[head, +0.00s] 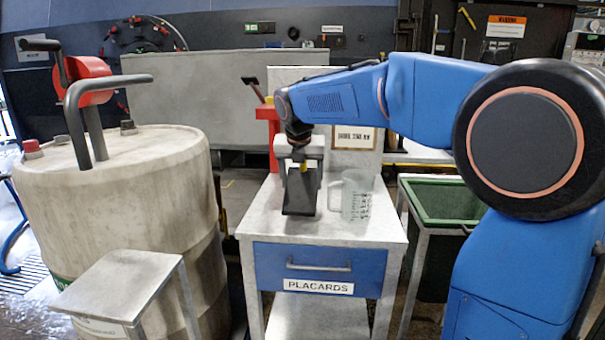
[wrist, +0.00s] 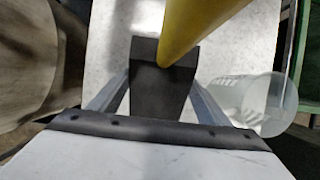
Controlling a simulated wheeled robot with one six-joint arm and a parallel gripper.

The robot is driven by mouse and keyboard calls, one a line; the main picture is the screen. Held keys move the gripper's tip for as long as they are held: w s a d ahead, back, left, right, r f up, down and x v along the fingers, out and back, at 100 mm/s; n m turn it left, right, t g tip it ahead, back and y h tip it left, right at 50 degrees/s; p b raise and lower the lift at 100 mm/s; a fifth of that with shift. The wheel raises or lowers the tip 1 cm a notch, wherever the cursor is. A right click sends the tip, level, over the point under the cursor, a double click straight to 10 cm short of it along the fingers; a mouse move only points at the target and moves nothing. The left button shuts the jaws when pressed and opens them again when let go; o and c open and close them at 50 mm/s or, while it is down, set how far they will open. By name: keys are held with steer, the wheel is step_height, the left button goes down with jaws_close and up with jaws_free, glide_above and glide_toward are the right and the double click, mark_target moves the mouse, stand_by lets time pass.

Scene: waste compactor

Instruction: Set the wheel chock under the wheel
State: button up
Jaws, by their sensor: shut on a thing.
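The wheel chock (head: 300,197) is a dark wedge over the top of the small white cabinet (head: 330,229). My gripper (head: 301,176) points down and is shut on it. In the wrist view the chock (wrist: 158,105) sits between the two grey fingers. I cannot tell whether its lower end touches the cabinet top. A yellow tapered part (wrist: 190,28) hangs in front of the chock in the wrist view and hides some of it. No wheel can be made out in either view.
A clear measuring jug (head: 357,196) stands close to the right of the chock. A drawer marked PLACARDS (head: 318,270) is below. A large drum (head: 130,195) with a red-and-black handle stands left, a grey stool (head: 120,285) before it. A green bin (head: 440,200) is at right.

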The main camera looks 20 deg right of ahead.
mark_target(302, 193)
steer(key=shift+f, duration=1.85)
steer(key=shift+f, duration=0.1)
steer(key=o, duration=2.1)
steer(key=shift+f, duration=0.1)
steer(key=v, duration=1.1)
steer(key=shift+s, duration=0.15)
steer(key=shift+s+r, duration=0.25)
steer(key=shift+r, duration=0.3)
